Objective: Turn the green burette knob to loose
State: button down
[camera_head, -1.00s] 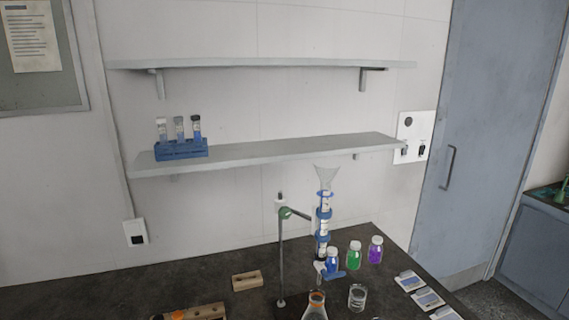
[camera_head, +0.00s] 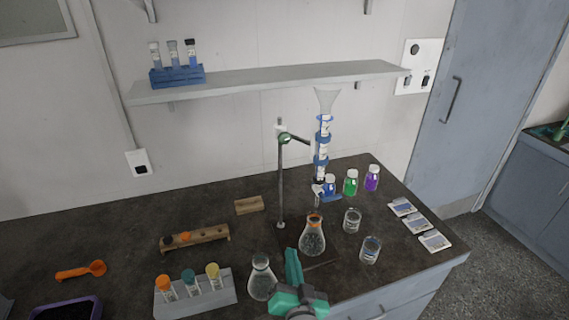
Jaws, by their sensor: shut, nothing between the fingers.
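The green knob (camera_head: 284,138) sits near the top of the thin metal stand rod (camera_head: 281,185), where the clamp arm joins it. The burette (camera_head: 321,150) stands upright to the right of the rod, with blue holders around it, a clear funnel on top and a blue stopcock at its lower end. My teal gripper (camera_head: 292,253) shows at the bottom of the picture, in front of the stand. It is shut and empty, well below and apart from the knob. The knob's marking is too small to read.
An orange-necked flask (camera_head: 312,238) stands under the burette, close to my gripper. A second flask (camera_head: 261,278) and a vial rack (camera_head: 195,292) are to the left. Beakers (camera_head: 352,220) and capped bottles (camera_head: 351,182) stand to the right. A shelf (camera_head: 270,80) hangs behind.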

jog(key=w+r+y, duration=0.2)
jog(key=w+r, duration=0.4)
jog(key=r, duration=0.6)
jog(key=n+y, duration=0.2)
send_near(284, 138)
notch_tip(284, 138, down, 3)
jog(key=a, duration=0.2)
jog(key=x, duration=0.7)
jog(key=shift+a+r, duration=0.2)
jog(key=shift+r, duration=0.05)
jog(key=shift+w+d, duration=0.1)
jog(key=shift+d, duration=0.05)
jog(key=shift+r, duration=0.1)
jog(key=shift+d, duration=0.1)
